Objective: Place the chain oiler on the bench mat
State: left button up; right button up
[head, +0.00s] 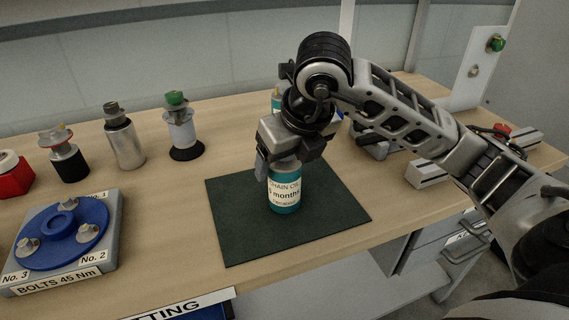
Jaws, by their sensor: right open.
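The chain oiler (285,192) is a teal bottle with a white label reading "CHAIN OIL". It stands upright on the dark green bench mat (238,222), near the mat's middle. My right gripper (285,163) is directly above it, pointing down, with its fingers at the bottle's top. The gripper is open, and its fingers and wrist hide the top of the bottle. My left gripper is not in the head view.
A blue flange on a grey block (62,262) sits at the left front. Another teal-labelled bottle (276,101) is behind my gripper. A grey vise-like device (428,173) lies right of the mat.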

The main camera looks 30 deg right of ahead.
pick_arm(q)
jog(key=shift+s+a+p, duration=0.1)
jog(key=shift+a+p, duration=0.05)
jog(key=shift+p, duration=0.7)
pick_arm(e)
jog(key=v, duration=0.9)
jog(key=shift+s+r, duration=0.15)
jog(key=shift+r, duration=0.1)
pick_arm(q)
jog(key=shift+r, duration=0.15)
